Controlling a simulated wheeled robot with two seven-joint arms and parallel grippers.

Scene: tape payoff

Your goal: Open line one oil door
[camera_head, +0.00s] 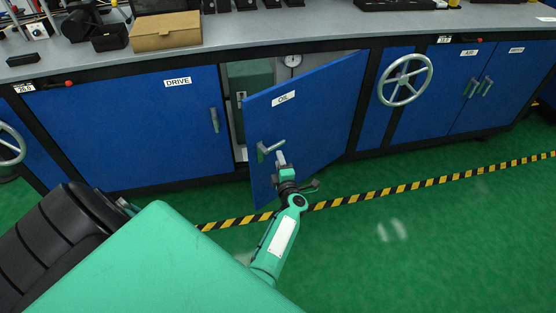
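The blue oil door (315,120), labelled OIL, stands partly open. Its hinge side is at the right, and its free left edge is swung out toward me. A grey metal handle (265,151) is near that free edge.
The opening (245,85) shows a grey-green unit and a round gauge (293,60). The drive door (130,125) is shut at the left. A silver handwheel (405,80) is at the right. Green floor with a yellow-black stripe (420,184) lies in front.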

